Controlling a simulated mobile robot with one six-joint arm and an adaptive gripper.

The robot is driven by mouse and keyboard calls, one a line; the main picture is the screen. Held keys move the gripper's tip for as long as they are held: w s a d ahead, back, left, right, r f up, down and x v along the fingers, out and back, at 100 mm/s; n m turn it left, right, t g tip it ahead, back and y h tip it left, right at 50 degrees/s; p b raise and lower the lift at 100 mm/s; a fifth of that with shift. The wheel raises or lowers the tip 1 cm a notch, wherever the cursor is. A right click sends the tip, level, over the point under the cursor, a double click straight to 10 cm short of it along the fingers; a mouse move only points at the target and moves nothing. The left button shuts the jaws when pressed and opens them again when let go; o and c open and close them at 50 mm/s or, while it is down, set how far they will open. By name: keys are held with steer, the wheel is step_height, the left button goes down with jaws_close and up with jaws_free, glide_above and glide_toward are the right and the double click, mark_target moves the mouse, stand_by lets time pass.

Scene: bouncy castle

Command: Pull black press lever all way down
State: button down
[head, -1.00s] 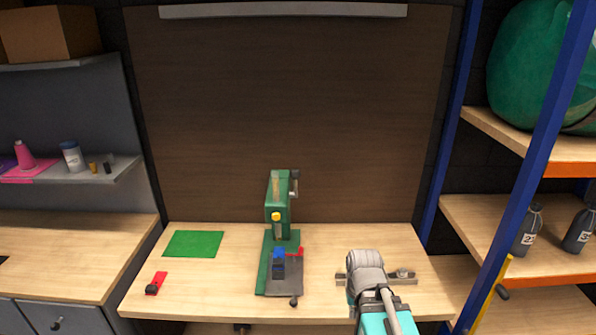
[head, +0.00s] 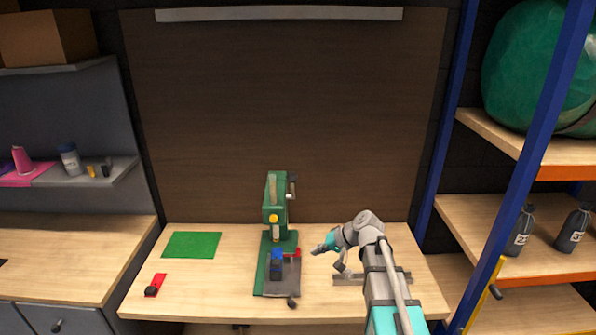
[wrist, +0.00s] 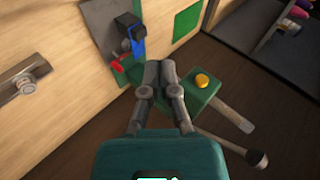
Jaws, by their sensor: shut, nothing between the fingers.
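The green press (head: 276,205) stands upright at the middle back of the workbench, with a yellow button on its front. Its lever (head: 292,186) is on the right side of the press head. In the wrist view the lever (wrist: 228,147) shows as a dark rod with a round knob (wrist: 257,160), low and right of the press head (wrist: 190,95). My gripper (head: 316,250) is to the right of the press, near its base. In the wrist view my gripper's fingers (wrist: 160,66) are shut and empty, apart from the lever. Whether they touch the press is unclear.
A blue and black clamp (head: 277,262) with a red piece (head: 296,253) sits on the press base. A green mat (head: 191,245) and a red piece with a black knob (head: 155,284) lie left. A metal fixture (head: 350,279) lies right, partly behind my arm.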

steer(key=w+d+r+m+t+y+p, duration=0.1)
steer(key=w+d+r+m+t+y, duration=0.1)
steer(key=w+r, duration=0.6)
steer(key=w+d+r+m+t+y+p, duration=0.1)
steer(key=w+d+r+t+y, duration=0.1)
steer(key=w+r+t+y, duration=0.3)
steer(key=w+r, duration=0.3)
steer(key=r, duration=0.1)
steer(key=shift+w+d+m, duration=0.2)
steer(key=shift+w+m, duration=0.2)
steer(key=shift+a, duration=0.1)
steer(key=p+x, duration=0.2)
steer(key=x, duration=0.8)
steer(key=s, duration=0.1)
steer(key=s+b, duration=0.1)
steer(key=s, duration=0.2)
steer(key=shift+a+f, duration=0.35)
steer(key=shift+a, duration=0.05)
steer(key=shift+d+b, duration=0.15)
steer(key=shift+b, duration=0.15)
